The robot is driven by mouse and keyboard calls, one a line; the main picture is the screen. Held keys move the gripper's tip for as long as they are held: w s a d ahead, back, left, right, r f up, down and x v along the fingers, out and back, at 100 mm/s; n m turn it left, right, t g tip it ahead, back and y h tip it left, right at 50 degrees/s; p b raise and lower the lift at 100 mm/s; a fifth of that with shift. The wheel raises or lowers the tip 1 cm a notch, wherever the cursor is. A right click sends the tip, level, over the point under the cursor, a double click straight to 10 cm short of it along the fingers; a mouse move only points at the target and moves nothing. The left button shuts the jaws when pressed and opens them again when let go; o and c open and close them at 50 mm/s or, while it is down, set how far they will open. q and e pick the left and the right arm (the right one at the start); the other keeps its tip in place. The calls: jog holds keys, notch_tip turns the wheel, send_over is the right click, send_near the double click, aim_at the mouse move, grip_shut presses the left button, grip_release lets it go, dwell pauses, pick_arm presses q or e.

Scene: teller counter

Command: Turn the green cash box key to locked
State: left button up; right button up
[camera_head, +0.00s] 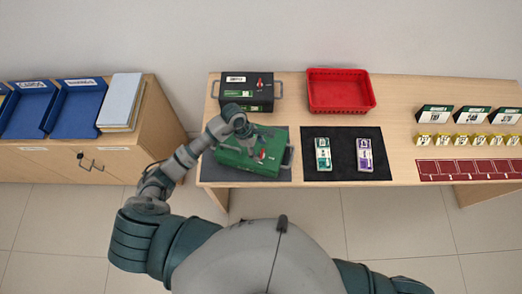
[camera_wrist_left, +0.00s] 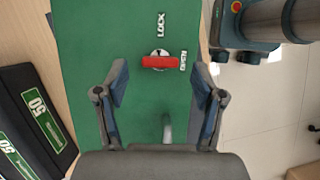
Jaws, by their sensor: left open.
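The green cash box (camera_head: 235,160) stands on a dark mat near the front edge of the table, its lid also filling the middle of the left wrist view (camera_wrist_left: 85,30). On the lid is a red key (camera_wrist_left: 161,62) on a pale round lock. The key's bar lies sideways, its right end at the small white side label (camera_wrist_left: 183,60). The LOCK label (camera_wrist_left: 160,25) is above the key in that view. My left gripper (camera_wrist_left: 161,88) is open and empty over the lid, the key beyond and between its fingertips. My right gripper is not visible.
A black box (camera_head: 247,79) with side handles stands just behind the green box. A red tray (camera_head: 340,110) is at the back. Two banknote bundles lie on a black mat (camera_head: 343,145) to the right. Blue trays (camera_head: 78,110) sit on the left cabinet.

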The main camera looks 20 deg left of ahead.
aim_at(262, 154)
pick_arm(q)
jog(key=shift+x, duration=1.25)
jog(key=c, duration=1.1)
jog(key=shift+c, duration=0.2)
